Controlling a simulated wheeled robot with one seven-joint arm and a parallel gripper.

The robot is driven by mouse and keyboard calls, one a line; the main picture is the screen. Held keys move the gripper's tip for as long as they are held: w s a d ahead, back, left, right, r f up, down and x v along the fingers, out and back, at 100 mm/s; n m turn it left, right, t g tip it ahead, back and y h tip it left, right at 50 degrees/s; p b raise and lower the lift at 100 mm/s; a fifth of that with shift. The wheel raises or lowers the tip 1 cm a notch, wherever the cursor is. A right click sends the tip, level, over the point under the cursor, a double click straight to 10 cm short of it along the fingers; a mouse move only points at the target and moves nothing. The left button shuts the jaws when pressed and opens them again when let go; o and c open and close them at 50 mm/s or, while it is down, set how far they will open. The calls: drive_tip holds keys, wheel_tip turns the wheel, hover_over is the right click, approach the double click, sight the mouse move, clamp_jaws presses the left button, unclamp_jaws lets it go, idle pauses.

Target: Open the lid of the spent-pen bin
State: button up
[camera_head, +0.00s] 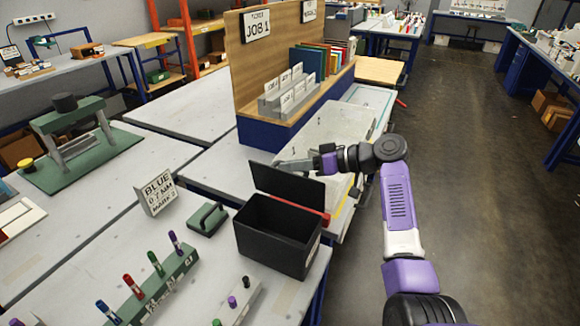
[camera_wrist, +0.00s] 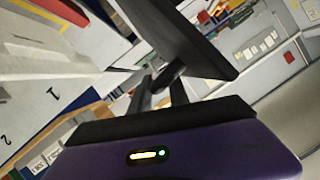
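The spent-pen bin (camera_head: 275,238) is a black open-topped box at the near table's right edge. Its flat black lid (camera_head: 287,184) stands raised along the far rim, so the dark inside shows. My gripper (camera_head: 283,165) is just behind the lid's upper edge, reaching in from the right. In the wrist view the lid (camera_wrist: 185,38) is a large dark panel right in front of my gripper (camera_wrist: 160,82). The dark fingers are at or very close to the panel; contact is unclear. Whether they are apart or closed on the lid is also unclear.
A green pen rack (camera_head: 150,290) with several pens is nearer. Behind the lid are a pale board (camera_head: 340,125) and a wooden file stand (camera_head: 262,75). Floor is clear at right.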

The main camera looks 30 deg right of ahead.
drive_tip(key=b+v, duration=0.1)
drive_tip(key=v, duration=0.6)
drive_tip(key=shift+d, duration=0.1)
idle(0.4)
